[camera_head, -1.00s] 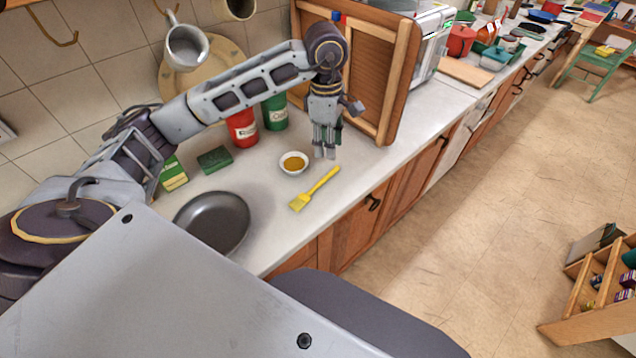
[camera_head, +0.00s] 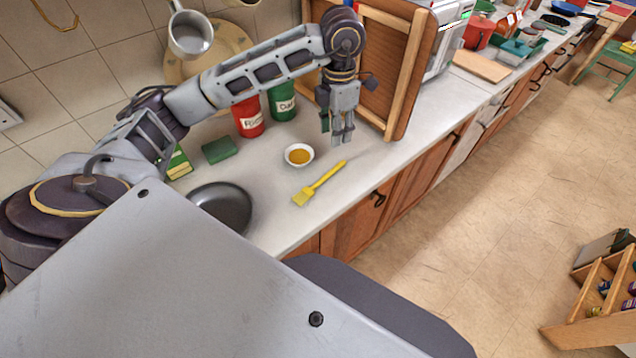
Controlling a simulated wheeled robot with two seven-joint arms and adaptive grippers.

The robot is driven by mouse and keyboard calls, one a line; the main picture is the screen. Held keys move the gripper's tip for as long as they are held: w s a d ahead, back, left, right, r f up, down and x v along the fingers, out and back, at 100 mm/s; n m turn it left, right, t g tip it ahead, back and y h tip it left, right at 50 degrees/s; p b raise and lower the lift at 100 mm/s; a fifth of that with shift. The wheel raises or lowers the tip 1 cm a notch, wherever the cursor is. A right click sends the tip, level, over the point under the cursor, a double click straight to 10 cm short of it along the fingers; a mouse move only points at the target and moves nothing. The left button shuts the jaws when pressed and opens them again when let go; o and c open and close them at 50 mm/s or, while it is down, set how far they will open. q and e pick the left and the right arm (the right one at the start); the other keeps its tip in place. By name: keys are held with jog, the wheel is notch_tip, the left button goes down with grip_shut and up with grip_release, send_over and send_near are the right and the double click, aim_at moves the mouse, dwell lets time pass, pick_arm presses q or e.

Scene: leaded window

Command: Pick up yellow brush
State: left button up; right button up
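The yellow brush (camera_head: 319,184) lies flat on the light counter (camera_head: 285,215), its bristle end toward the lower left and its handle toward the upper right. The brush is in full view. My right gripper is not in view.
A white bowl of amber contents (camera_head: 299,155) sits just behind the brush. A dark pan (camera_head: 224,206) lies to the left. A green sponge (camera_head: 219,150), a red canister (camera_head: 247,118) and a wooden cabinet (camera_head: 398,75) stand farther back. The counter's front edge is close to the brush.

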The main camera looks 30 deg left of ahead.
pick_arm(q)
jog(key=n, duration=0.4)
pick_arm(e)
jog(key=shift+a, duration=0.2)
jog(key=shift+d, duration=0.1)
